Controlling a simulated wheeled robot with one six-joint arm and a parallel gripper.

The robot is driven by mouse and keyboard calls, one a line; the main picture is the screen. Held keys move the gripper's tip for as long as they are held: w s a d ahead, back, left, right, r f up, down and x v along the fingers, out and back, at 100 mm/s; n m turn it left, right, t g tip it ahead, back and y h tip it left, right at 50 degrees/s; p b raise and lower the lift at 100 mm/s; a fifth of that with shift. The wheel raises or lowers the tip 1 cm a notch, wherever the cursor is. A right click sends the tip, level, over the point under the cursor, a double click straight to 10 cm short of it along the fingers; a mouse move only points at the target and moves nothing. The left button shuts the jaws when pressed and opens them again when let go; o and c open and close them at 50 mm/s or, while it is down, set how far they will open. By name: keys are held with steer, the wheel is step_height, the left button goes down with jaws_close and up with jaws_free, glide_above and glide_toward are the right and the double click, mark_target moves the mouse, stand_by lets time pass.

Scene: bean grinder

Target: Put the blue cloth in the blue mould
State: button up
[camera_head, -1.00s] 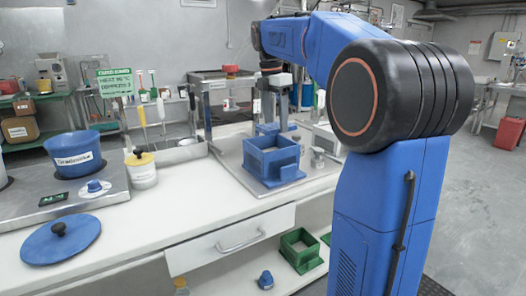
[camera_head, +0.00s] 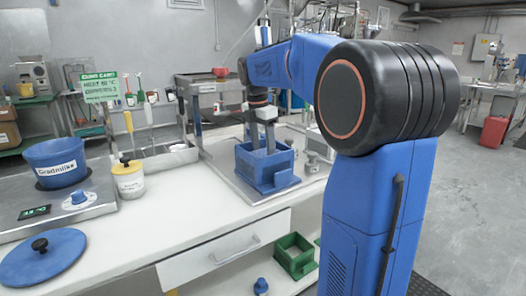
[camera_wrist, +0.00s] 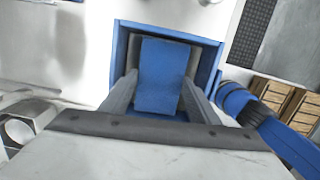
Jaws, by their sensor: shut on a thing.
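The blue mould (camera_head: 267,178) is an open-topped square box on the metal tray, seen in the head view. In the wrist view its blue rim (camera_wrist: 210,60) frames the gripper's fingers. My gripper (camera_head: 262,145) points down over the mould, and its fingertips reach into the open top. In the wrist view my gripper (camera_wrist: 160,88) is shut on the folded blue cloth (camera_wrist: 162,75), which lies between the grey fingers within the mould's outline. How far the cloth sits above the mould's floor I cannot tell. In the head view the cloth is not clearly visible.
The metal tray (camera_head: 222,160) has small metal parts (camera_head: 313,160) right of the mould. A green mould (camera_head: 295,254) and a blue knob-like piece (camera_head: 261,286) are on the shelf below. A blue pot (camera_head: 56,160), yellow-lidded jar (camera_head: 129,180) and blue lid (camera_head: 42,257) stand left.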

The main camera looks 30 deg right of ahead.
mark_target(260, 154)
steer(key=shift+f, duration=0.55)
steer(key=o, duration=0.8)
steer(key=shift+f, duration=0.1)
steer(key=shift+c, duration=0.2)
step_height(260, 154, up, 12)
steer(key=a, duration=0.1)
steer(key=shift+a, duration=0.2)
steer(key=s+a+f+m+t, duration=0.1)
steer(key=s+a+f+m, duration=0.3)
steer(key=s+f+m, duration=0.2)
steer(key=s+a+f+m+t+y, duration=0.1)
steer(key=s+a+f+m, duration=0.4)
steer(key=s+f, duration=0.6)
steer(key=s+a+f+m+t, duration=0.2)
steer(key=s+a+f+m, duration=0.3)
steer(key=s, duration=0.8)
step_height(260, 154, down, 4)
steer(key=m, duration=0.3)
steer(key=shift+f+t, duration=0.25)
steer(key=shift+t, duration=0.15)
